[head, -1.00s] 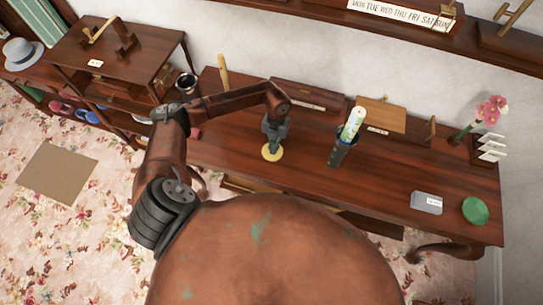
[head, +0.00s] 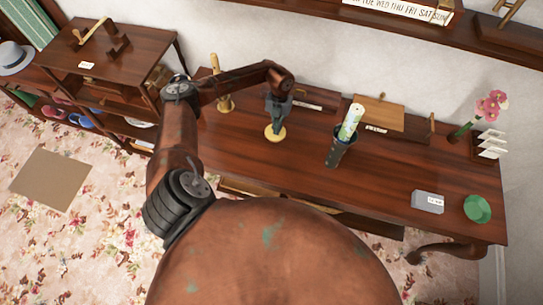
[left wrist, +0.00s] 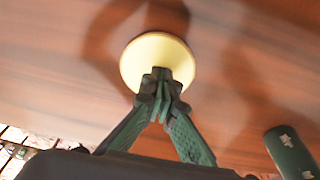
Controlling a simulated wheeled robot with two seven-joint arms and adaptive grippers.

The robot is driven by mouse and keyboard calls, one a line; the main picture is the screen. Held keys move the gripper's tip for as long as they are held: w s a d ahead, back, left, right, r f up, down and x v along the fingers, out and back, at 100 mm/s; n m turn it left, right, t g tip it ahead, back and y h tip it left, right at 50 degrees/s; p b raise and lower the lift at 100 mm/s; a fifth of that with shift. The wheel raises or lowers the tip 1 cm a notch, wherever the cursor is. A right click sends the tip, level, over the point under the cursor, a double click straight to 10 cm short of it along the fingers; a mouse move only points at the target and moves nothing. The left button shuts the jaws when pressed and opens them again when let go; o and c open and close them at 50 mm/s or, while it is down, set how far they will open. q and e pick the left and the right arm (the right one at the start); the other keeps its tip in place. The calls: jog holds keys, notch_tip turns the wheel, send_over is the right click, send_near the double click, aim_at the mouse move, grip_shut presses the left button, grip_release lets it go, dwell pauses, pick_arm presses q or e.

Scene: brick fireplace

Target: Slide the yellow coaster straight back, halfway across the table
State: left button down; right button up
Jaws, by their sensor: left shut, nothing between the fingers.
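The yellow coaster (head: 274,138) lies flat on the dark wooden table (head: 290,168), roughly midway between its front and back edges. In the left wrist view the coaster (left wrist: 152,50) is a pale yellow disc. My left gripper (head: 276,124) points down at the coaster from above, with its fingertips closed together and nothing between them. In the left wrist view the fingertips (left wrist: 160,78) overlap the coaster's near part and seem to touch its top. My right gripper is not in view.
A dark cup with a green-and-white roll (head: 350,122) stands to the right of the coaster. A wooden object (head: 220,88) stands at the back left. A grey box (head: 427,202) and a green octagonal piece (head: 477,208) lie far right. Low wooden items line the back.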

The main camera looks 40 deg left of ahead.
pick_arm(q)
jog(key=shift+s+a+f, duration=0.1)
jog(key=shift+a+f, duration=0.05)
jog(key=shift+r+p, duration=0.6)
jog(key=shift+r, duration=0.2)
jog(key=shift+a+f, duration=0.15)
jog(key=w+a+b, duration=0.1)
jog(key=w, duration=0.2)
jog(key=w+a+b, duration=0.1)
jog(key=w, duration=0.2)
jog(key=w+a+b, duration=0.1)
jog(key=w, duration=0.3)
jog(key=shift+a+b, duration=0.3)
jog(key=shift+a, duration=0.1)
jog(key=shift+w+a, duration=0.3)
jog(key=shift+w, duration=0.25)
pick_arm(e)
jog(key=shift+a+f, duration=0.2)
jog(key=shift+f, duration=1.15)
